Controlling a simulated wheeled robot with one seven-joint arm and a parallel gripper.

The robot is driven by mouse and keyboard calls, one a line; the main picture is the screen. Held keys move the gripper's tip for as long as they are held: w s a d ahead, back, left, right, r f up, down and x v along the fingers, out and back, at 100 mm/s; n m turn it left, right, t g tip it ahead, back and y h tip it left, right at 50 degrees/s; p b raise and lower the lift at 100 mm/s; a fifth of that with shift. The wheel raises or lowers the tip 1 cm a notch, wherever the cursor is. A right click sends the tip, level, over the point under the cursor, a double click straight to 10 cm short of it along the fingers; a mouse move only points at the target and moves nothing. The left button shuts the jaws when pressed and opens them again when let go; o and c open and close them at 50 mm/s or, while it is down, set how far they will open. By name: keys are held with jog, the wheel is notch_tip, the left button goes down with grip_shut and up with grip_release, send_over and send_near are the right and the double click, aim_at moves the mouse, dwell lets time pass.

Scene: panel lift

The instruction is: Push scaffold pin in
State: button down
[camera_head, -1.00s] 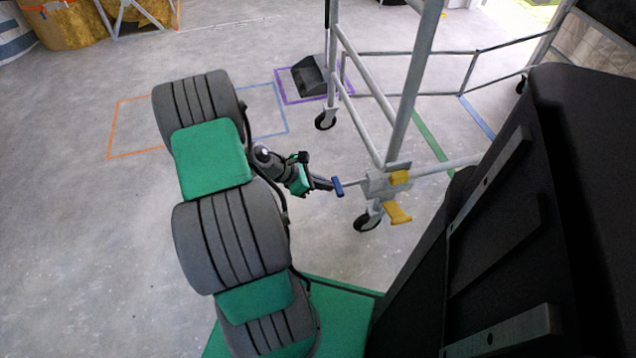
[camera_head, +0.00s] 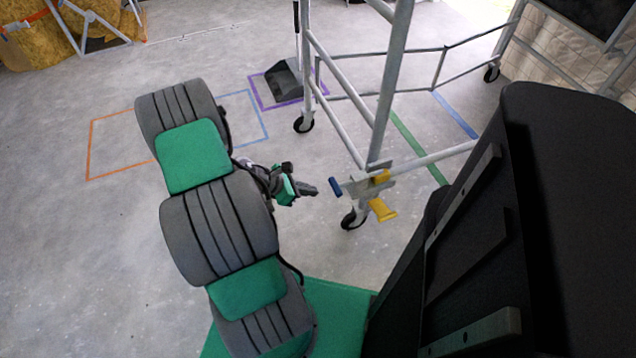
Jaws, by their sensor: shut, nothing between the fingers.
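The scaffold pin's blue handle (camera_head: 336,187) sits close against the left side of the grey bracket plate (camera_head: 356,188) at the foot of the scaffold post. Hardly any of its shaft shows between handle and plate. My gripper (camera_head: 315,191) is to the left of the handle, its fingers shut and empty, pointing at it. A small gap of floor shows between the fingertips and the handle.
A yellow caster pedal (camera_head: 382,210) and black wheel (camera_head: 353,219) are below the bracket. The scaffold frame (camera_head: 392,90) rises behind. A dustpan (camera_head: 284,79) stands in a purple floor outline.

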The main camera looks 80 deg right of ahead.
jog(key=p+v, duration=0.2)
jog(key=v, duration=0.7)
jog(key=shift+r, duration=0.35)
jog(key=shift+w, duration=0.1)
